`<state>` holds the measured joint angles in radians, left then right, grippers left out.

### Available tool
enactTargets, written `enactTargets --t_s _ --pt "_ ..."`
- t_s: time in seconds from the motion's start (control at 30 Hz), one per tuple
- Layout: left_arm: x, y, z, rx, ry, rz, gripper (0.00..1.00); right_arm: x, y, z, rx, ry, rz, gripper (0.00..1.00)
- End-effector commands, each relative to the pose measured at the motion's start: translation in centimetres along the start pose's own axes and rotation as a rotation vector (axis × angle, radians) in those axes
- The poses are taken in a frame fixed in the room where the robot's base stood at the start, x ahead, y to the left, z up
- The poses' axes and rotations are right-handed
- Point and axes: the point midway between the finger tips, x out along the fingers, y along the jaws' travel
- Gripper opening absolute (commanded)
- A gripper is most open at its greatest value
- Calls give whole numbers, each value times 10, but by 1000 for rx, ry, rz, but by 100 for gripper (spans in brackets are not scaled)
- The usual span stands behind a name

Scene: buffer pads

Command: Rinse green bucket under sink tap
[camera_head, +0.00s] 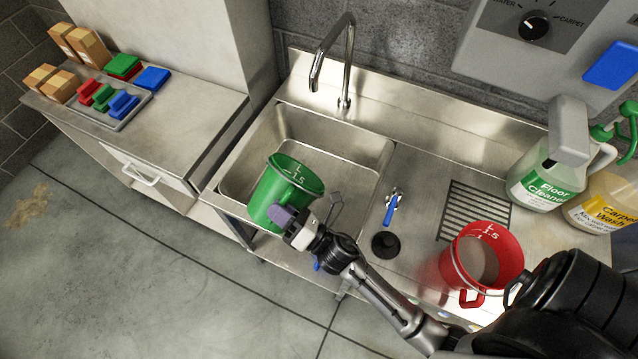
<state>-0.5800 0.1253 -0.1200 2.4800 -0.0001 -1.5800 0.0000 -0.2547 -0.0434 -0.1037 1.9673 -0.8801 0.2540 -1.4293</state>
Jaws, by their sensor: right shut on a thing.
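The green bucket (273,197) is tilted, with its mouth toward the upper right. It is over the front left part of the sink basin (345,152); its height above the basin is hard to tell. My right gripper (287,217) is shut on the green bucket at its lower right side. The sink tap (346,62) is a tall chrome gooseneck at the back of the basin. Its spout end is behind and above the bucket, apart from it. I cannot see water coming from it. My left gripper is not in view.
A blue-handled valve (391,208) and a black drain plug (385,245) are right of the basin. A red bucket (484,262) with liquid stands near a drain grate (474,207). Cleaner jugs (543,170) stand at right. A left counter holds a tray (124,112) of coloured pads.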

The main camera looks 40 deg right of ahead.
Motion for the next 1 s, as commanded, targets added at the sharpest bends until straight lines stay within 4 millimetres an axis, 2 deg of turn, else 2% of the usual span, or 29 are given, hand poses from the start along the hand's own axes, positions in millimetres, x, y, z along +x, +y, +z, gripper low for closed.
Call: enactTargets --t_s 1.0 --pt "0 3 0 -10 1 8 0 -1 -2 16 127 -55 4 0"
